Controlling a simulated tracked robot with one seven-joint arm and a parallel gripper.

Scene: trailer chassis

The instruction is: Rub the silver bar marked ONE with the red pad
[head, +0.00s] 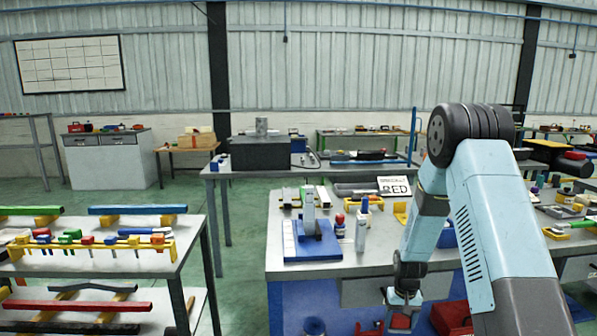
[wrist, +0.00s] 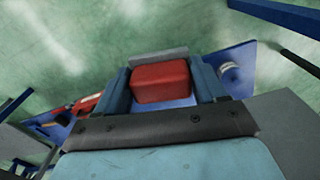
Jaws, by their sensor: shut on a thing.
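The red pad (wrist: 160,82) is a rounded red block between the two blue-grey fingers of my gripper (wrist: 163,85) in the wrist view. My gripper is shut on it. In the head view my gripper (head: 403,308) hangs low in front of the central bench, with a bit of red (head: 400,321) under it. I cannot make out a silver bar marked ONE in either view. A dark grey bar (head: 90,287) lies on the lower shelf of the left rack, but no marking on it is readable.
The central bench (head: 400,262) holds a blue-based stand (head: 312,243), bottles and a white sign (head: 393,186). The left rack (head: 184,240) carries coloured bars. A red box (head: 452,316) sits low beside my arm. Green floor lies open between rack and bench.

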